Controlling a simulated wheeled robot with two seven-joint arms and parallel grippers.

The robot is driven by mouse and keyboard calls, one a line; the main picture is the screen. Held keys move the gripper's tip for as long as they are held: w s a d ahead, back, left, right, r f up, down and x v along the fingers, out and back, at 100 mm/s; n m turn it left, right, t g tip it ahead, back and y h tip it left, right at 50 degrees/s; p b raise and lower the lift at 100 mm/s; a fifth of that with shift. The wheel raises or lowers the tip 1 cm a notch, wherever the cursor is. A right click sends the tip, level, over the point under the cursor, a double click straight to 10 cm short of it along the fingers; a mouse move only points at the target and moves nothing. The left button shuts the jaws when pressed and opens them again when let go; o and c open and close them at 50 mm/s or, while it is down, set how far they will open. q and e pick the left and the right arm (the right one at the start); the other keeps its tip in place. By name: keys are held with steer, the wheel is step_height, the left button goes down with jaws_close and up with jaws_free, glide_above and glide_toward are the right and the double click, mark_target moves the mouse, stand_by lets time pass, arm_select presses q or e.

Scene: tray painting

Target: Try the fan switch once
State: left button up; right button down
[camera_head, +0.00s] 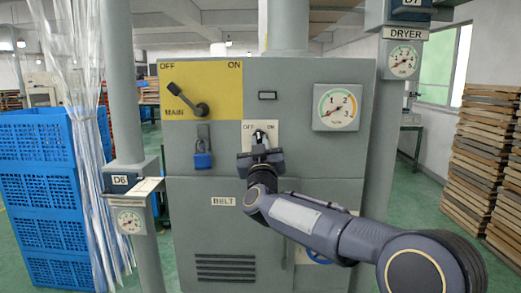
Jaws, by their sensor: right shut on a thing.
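A small switch knob (260,134) sits on a white OFF/ON plate (249,126) in the middle of the grey cabinet (305,75). No word on the plate itself says which machine it serves. My right gripper (260,147) is at the knob from below and is shut on it. The knob's exact angle between OFF and ON is hard to tell. The gripper hides the plate's lower part. My left gripper is not in view.
Above left is the MAIN lever (188,99) on a yellow panel, with a blue padlock (203,159) below it. A dial gauge (338,107) is at right. Blue crates (40,180) stand left, and stacked wooden trays (485,150) stand right.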

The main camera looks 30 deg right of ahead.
steer(key=m+g+h, duration=0.1)
steer(key=m, duration=0.4)
steer(key=m+g+h, duration=0.2)
steer(key=m, duration=0.3)
steer(key=m+g+h, duration=0.2)
steer(key=m, duration=0.3)
steer(key=shift+w+a+r, duration=0.1)
steer(key=shift+w+a, duration=0.05)
steer(key=shift+a, duration=0.1)
steer(key=shift+m+g, duration=0.3)
steer(key=shift+g, duration=0.1)
steer(key=c, duration=1.4)
jaws_free()
steer(key=b+v, duration=0.1)
steer(key=v, duration=0.7)
steer(key=shift+b, duration=0.4)
